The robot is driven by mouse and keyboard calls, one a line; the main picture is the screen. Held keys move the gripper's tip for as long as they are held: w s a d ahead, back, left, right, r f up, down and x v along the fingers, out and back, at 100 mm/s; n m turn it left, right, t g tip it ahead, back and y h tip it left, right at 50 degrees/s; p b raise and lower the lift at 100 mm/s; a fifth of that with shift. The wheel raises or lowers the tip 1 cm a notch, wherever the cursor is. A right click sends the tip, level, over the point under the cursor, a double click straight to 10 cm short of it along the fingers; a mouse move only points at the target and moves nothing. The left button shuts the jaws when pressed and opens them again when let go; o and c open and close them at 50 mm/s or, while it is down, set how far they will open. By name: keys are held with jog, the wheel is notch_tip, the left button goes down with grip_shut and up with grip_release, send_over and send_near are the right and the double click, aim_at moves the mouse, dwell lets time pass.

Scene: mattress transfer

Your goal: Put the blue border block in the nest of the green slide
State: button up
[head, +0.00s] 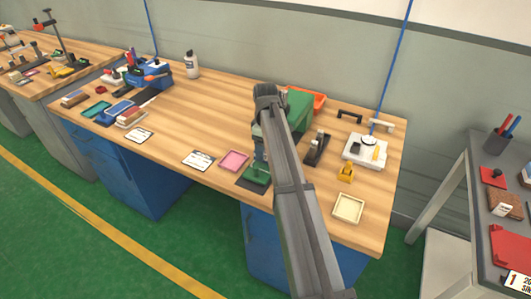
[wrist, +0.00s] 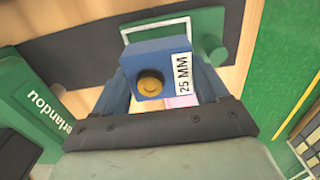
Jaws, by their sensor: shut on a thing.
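The blue block (wrist: 146,61), with a round brass knob and a white "25 MM" label, is in the middle of the wrist view. My gripper (wrist: 160,80) is shut on it, one finger at each side. Just beyond the block is a white rectangular outline (wrist: 155,28), partly hidden by it. A green part with a round knob, seemingly the green slide (wrist: 206,22), lies beside the outline over a dark plate (wrist: 75,45). I cannot tell how high the block is above it. In the head view my arm hides the block; a green base (head: 257,175) shows below.
A green machine body (wrist: 30,105) stands close at left in the wrist view. In the head view a pink tray (head: 233,161), a cream tray (head: 349,208) and a yellow item (head: 346,172) lie nearby. The bench (head: 220,105) is clear at centre left.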

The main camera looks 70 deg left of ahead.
jog(key=shift+f, duration=1.4)
jog(key=shift+f, duration=0.1)
jog(key=o, duration=1.1)
notch_tip(320, 180, up, 12)
jog(key=shift+r, duration=0.1)
